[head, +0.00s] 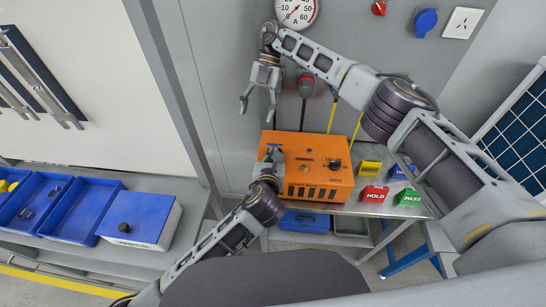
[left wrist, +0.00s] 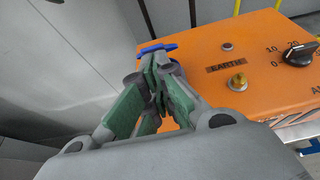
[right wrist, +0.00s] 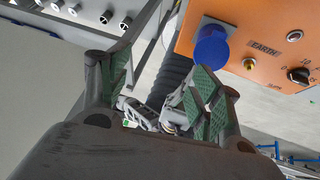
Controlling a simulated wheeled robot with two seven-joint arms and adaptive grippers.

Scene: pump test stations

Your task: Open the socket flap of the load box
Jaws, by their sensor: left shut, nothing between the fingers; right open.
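The orange load box (head: 335,150) stands on the grey bench. Its blue socket flap (head: 275,146) is at the box's left end, partly covered by my left gripper (head: 271,158). In the right wrist view the flap (right wrist: 211,48) looks like a round blue cover on a light plate; I cannot tell whether it is lifted. In the left wrist view the flap's blue edge (left wrist: 158,47) shows just beyond my shut, empty left fingertips; contact is unclear. My right gripper (head: 257,106) is open and empty, behind the box's left end near the wall.
A gauge (head: 296,10), a blue wall fitting (head: 425,22) and a white outlet (head: 462,22) are on the back panel. Yellow, red, green and blue signs, among them HOLD (head: 375,195), stand right of the box. Blue trays (head: 82,212) line the left shelf beyond a grey post.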

